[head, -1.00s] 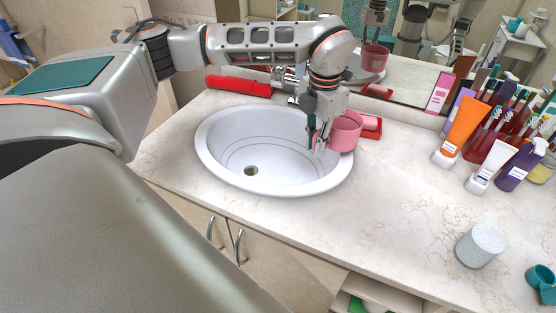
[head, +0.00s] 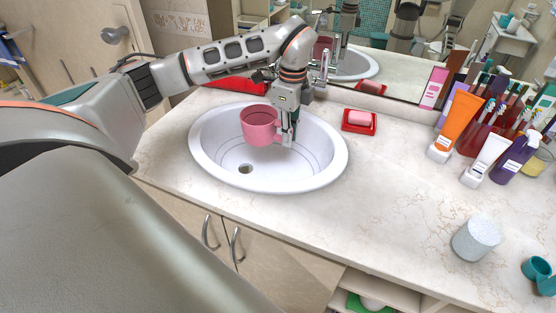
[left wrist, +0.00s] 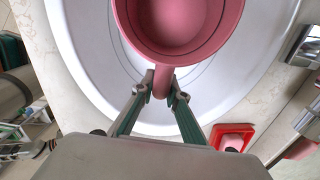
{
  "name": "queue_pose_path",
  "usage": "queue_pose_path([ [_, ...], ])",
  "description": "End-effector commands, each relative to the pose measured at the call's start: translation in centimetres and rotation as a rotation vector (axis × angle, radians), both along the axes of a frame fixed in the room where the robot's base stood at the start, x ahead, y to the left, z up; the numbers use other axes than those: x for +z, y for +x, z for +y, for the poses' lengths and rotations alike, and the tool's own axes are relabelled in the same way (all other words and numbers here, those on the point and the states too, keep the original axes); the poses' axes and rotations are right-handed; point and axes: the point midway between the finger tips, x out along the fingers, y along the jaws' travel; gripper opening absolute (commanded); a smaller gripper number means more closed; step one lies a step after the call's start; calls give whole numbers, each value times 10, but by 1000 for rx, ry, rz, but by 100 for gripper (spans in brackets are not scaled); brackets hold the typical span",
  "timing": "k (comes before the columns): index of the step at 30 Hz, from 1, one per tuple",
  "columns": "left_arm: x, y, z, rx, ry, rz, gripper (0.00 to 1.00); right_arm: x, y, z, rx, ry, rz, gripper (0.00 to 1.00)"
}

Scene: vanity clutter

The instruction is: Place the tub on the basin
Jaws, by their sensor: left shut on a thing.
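The tub is a pink round cup-like vessel with a handle (head: 259,127). It hangs upright over the white oval basin (head: 215,164), which is set in the counter. My left gripper (head: 289,136) is at the tub's right side in the head view. In the left wrist view the gripper (left wrist: 163,90) is shut on the tub's handle, and the tub (left wrist: 180,25) is seen from above over the basin (left wrist: 85,50). Whether the tub touches the basin cannot be told. My right gripper is not in view.
A red soap dish with pink soap (head: 360,121) stands right of the basin. A metal faucet (head: 320,75) rises behind it. Tubes and bottles, such as an orange tube (head: 455,127), crowd the right back. A white cylinder (head: 476,237) stands at the right front. The counter's middle is clear.

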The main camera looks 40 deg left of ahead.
Motion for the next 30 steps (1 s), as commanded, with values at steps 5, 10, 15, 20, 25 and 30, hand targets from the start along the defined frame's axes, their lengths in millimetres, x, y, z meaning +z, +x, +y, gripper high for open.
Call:
queue_pose_path([
  [5,-37,-2,-1,4,-1,6,0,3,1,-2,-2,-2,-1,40],
  [10,-78,-2,-1,4,-1,6,0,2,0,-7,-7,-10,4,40],
  [15,-116,-1,-1,3,-1,4,0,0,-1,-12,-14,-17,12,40],
  [20,-134,1,0,3,-1,0,0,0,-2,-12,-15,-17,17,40],
  [25,-133,13,2,3,-1,-1,0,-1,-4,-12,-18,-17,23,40],
  [30,-132,34,7,4,-1,-1,0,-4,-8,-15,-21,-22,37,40],
])
